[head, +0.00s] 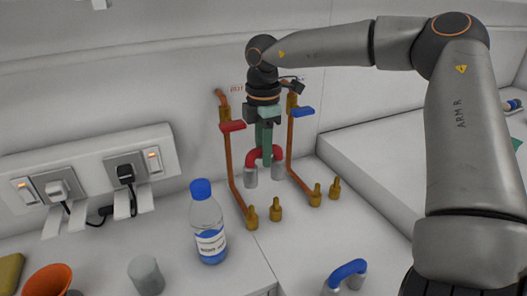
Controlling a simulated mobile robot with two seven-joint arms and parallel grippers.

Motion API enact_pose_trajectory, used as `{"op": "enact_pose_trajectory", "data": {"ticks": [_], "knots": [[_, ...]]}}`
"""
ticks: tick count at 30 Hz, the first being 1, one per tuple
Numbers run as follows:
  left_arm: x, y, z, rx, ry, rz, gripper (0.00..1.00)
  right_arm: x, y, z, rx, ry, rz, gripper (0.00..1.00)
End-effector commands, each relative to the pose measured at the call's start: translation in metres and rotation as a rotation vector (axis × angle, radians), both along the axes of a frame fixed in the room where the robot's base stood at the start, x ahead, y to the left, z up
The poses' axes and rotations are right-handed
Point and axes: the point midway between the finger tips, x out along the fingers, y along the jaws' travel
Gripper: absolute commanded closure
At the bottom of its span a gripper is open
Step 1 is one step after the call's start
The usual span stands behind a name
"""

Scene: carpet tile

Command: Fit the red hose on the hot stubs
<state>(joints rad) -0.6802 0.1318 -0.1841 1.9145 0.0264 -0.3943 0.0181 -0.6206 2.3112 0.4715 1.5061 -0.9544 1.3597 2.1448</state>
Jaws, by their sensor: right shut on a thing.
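My right gripper (266,160) is shut on the red hose (251,157), a short U-shaped bend with grey ends pointing down. It holds the hose in the air in front of the wall, above the brass stubs. The hot stubs, a left one (251,217) and a right one (276,210), stand upright and bare on the white surface. A copper pipe with a red valve handle (232,126) runs down to the left one. The hose ends look apart from the stubs. My left gripper is not in view.
Two more brass stubs (315,197) stand at the right, below the blue valve handle (302,112). A blue hose (348,270) lies in front. A blue-capped bottle (207,228) stands left of the stubs. A grey cylinder (145,276) and an orange cup (48,281) are front left.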

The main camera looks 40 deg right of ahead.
Motion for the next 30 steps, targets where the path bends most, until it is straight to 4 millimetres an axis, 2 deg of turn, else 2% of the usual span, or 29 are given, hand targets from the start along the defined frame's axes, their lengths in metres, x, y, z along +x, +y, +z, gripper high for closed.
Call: {"op": "enact_pose_trajectory", "data": {"ticks": [18, 30], "knots": [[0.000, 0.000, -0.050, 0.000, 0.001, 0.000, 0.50, 0.001, 0.000, -0.051, -0.001, -0.002, 0.002, 1.00], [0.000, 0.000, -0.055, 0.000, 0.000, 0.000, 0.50, 0.001, 0.000, -0.057, 0.000, -0.002, 0.002, 1.00]]}}
